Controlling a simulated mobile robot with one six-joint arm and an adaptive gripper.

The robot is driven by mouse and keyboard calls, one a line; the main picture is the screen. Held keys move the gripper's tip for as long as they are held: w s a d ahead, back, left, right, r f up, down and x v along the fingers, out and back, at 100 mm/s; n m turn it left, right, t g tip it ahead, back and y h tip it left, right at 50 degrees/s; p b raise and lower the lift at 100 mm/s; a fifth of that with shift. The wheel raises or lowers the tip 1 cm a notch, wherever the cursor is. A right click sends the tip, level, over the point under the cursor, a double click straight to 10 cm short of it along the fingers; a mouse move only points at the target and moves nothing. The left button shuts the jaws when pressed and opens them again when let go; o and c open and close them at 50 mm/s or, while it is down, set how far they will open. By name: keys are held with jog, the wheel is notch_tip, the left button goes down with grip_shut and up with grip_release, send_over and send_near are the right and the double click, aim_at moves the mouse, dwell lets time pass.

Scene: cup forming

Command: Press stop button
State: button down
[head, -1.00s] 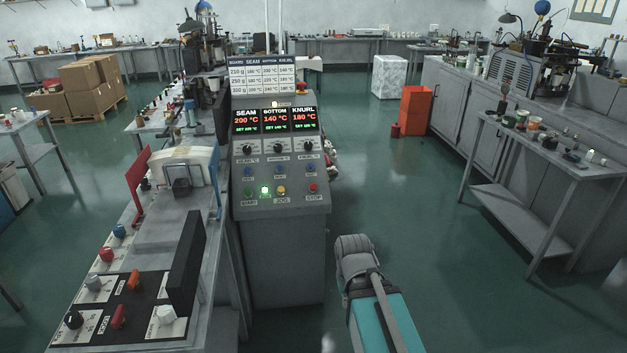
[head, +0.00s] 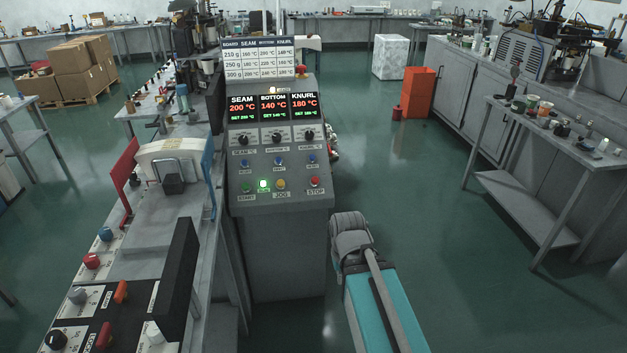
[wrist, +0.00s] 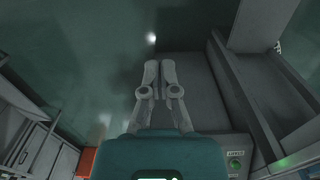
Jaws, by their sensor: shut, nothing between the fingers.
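The red stop button (head: 314,181) is at the lower right of the grey control panel (head: 240,203), above a STOP label, in the head view. My gripper (wrist: 160,64) shows in the wrist view with its two fingers close together and nothing between them. It is over the floor and the grey cabinet body, apart from the buttons. In the head view my arm is in front and to the right of the panel; the fingers cannot be made out there. The stop button is not visible in the wrist view.
A green start button (head: 246,187), a lit green lamp (head: 263,184) and a yellow jog button (head: 280,184) share the stop button's row. A workbench (head: 150,235) stands left of the panel. A side table (head: 545,140) stands right. Open floor lies between.

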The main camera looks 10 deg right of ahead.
aim_at(315, 180)
jog(key=w+a+m+t+y+b, duration=0.25)
jog(key=w+m+t, duration=0.2)
jog(key=w, duration=0.85)
jog(key=w+a+m+t+y+b, duration=0.2)
jog(key=w+m+t+b, duration=0.3)
jog(key=w, duration=0.7)
jog(key=w+d+r+m+t+h, duration=0.1)
jog(key=w+d+r+m+t, duration=0.1)
jog(key=w+m, duration=0.5)
jog(key=w+d+r+m+t+h+b, duration=0.1)
jog(key=w+d+r+m+t, duration=0.2)
jog(key=w+m, duration=0.4)
notch_tip(315, 180, up, 2)
jog(key=shift+w+d+r+m+t, duration=0.15)
jog(key=shift+w+m+t, duration=0.2)
jog(key=shift+w+t, duration=0.65)
jog(key=shift+w+f+g, duration=0.2)
jog(key=shift+w+g, duration=0.05)
jog(key=shift+w, duration=0.05)
jog(key=w+f+b, duration=0.1)
jog(key=f+b, duration=0.1)
jog(key=w+f+b, duration=0.1)
jog(key=f+b, duration=0.1)
jog(key=w+f+b, duration=0.1)
jog(key=w+b, duration=0.1)
jog(key=shift+f, duration=0.4)
jog(key=shift+w+f+b, duration=0.5)
jog(key=shift+f+b, duration=0.1)
jog(key=shift+b, duration=0.1)
